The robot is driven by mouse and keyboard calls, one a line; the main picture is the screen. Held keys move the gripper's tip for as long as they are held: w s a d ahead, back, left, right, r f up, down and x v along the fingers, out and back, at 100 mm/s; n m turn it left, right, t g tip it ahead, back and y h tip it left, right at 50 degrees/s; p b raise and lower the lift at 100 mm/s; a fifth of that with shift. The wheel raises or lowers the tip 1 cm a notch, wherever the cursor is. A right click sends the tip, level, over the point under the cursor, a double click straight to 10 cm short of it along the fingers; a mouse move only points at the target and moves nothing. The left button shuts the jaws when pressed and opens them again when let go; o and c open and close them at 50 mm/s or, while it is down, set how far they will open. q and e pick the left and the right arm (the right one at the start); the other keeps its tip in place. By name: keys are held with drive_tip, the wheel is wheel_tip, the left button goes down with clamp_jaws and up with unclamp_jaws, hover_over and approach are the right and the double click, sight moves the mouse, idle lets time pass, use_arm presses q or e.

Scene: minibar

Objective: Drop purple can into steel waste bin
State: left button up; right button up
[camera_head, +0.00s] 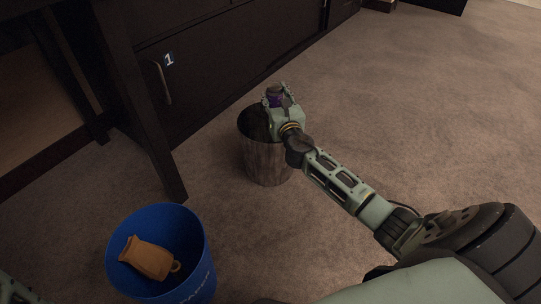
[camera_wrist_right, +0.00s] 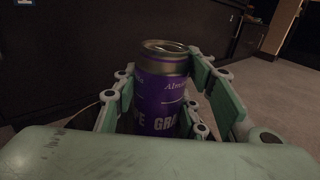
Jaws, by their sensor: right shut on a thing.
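The purple can (camera_head: 274,98) is upright between the fingers of my right gripper (camera_head: 277,95), which is shut on it. In the right wrist view the purple can (camera_wrist_right: 163,88) shows its silver top and printed label, with a finger of the right gripper (camera_wrist_right: 165,95) on each side. The steel waste bin (camera_head: 266,160) stands on the carpet. The gripper and can are above or at the right part of its opening; their exact height over the rim is hard to tell. A small piece of my left arm may show at the lower left corner, but its gripper is not seen.
A blue bin (camera_head: 202,262) at the lower left holds an orange-brown jug-like thing (camera_head: 148,257). A dark cabinet (camera_head: 215,65) with a handle stands close behind the steel bin. A dark table leg (camera_head: 150,120) stands to its left. The carpet at right is clear.

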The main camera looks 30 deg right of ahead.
drive_tip(key=o, duration=0.9)
drive_tip(key=shift+s+a, duration=0.15)
drive_tip(key=shift+s, duration=0.4)
drive_tip(key=v, duration=1)
drive_tip(key=shift+s+a, duration=0.15)
drive_tip(key=shift+s, duration=0.25)
